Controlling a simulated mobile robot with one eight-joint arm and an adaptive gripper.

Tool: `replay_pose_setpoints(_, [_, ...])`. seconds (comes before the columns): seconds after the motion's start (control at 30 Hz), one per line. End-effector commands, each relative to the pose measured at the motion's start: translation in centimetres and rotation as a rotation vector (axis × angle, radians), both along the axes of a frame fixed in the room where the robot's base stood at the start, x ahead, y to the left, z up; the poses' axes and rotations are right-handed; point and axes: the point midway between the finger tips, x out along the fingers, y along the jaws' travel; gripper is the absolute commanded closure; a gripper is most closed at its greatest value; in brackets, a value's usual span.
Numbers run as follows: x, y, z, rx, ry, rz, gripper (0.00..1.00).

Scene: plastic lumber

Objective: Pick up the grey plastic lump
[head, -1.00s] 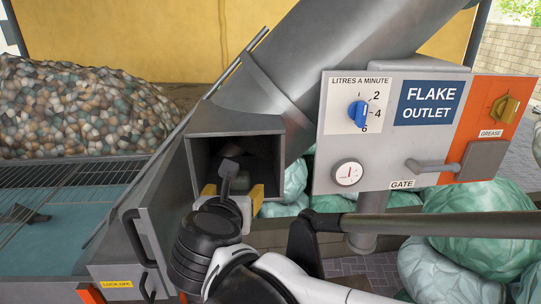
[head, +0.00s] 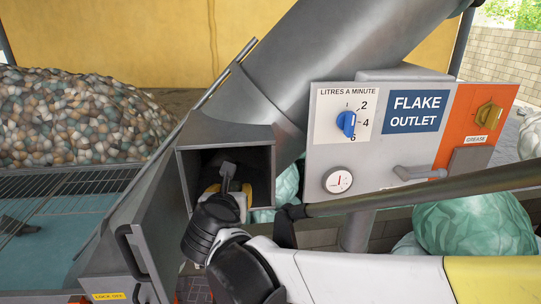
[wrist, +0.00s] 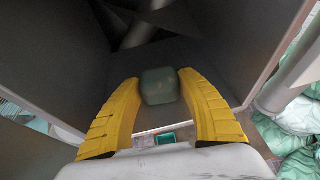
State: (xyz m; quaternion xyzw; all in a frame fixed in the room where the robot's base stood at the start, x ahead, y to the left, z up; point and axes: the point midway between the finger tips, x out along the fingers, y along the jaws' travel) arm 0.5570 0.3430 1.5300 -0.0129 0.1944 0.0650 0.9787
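The grey plastic lump (wrist: 158,86) is a rounded, greenish-grey block inside the dark metal outlet box. In the wrist view it shows between the tips of my gripper's yellow fingers (wrist: 157,79). The fingers are open, with a narrow gap visible on each side of the lump; I cannot tell how deep it lies between them. In the head view my gripper (head: 231,187) reaches into the mouth of the outlet box (head: 225,136).
The box walls stand close on both sides. A control panel (head: 335,160) with dials and a gate handle (head: 418,172) is to the right. A grey bar (head: 400,192) crosses below it. Green bags (head: 475,225) lie at right, and a flake heap (head: 70,120) at left.

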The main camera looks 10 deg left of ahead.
Motion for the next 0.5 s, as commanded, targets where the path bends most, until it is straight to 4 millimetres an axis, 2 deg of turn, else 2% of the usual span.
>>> replay_pose_setpoints(0.03, [0.0, 0.0, 0.0, 0.0, 0.0, 0.0, 0.74])
replay_pose_setpoints(0.07, [0.0, 0.0, 0.0, 0.0, 0.0, 0.0, 0.84])
replay_pose_setpoints(0.1, [-0.01, 0.0, -0.01, 0.0, 0.0, 0.0, 0.87])
replay_pose_setpoints(0.5, [-0.06, -0.02, 0.05, 0.0, 0.001, 0.0, 0.87])
